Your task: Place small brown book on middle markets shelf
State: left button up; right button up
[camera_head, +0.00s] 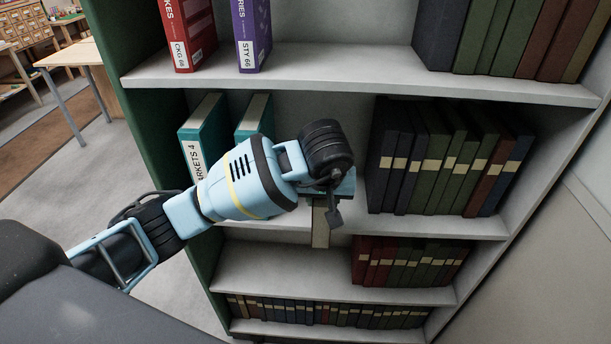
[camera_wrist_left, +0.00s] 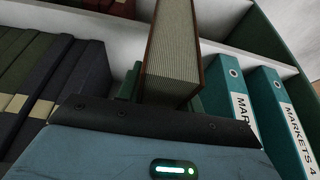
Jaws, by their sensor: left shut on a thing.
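My left gripper (camera_head: 333,198) is in front of the middle shelf and shut on the small brown book. In the head view, the arm and gripper cover most of the book (camera_head: 320,230); its pale page edges hang down across the front edge of the shelf board. In the left wrist view, the book (camera_wrist_left: 173,50) shows its page block between thin brown covers, held at the jaws. The middle shelf (camera_head: 455,226) carries teal binders (camera_head: 193,150) marked MARKETS at its left. My right gripper is not in view.
Dark books with pale labels (camera_head: 440,160) fill the right of the middle shelf. A gap lies between them and the teal binders, partly hidden by my arm. Red and purple binders (camera_head: 190,35) stand on the shelf above. The lower shelves hold more books (camera_head: 410,262).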

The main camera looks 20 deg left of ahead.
pick_arm(q)
jog(key=w+a+f, duration=0.1)
jog(key=w+a, duration=0.1)
jog(key=w, duration=0.5)
jog(key=w+a+f, duration=0.2)
jog(key=w, duration=0.5)
jog(key=shift+w+f+b, duration=0.2)
jog(key=shift+w+b, duration=0.1)
jog(key=shift+f, duration=0.15)
jog(key=o, duration=1.1)
jog(key=shift+o, duration=0.2)
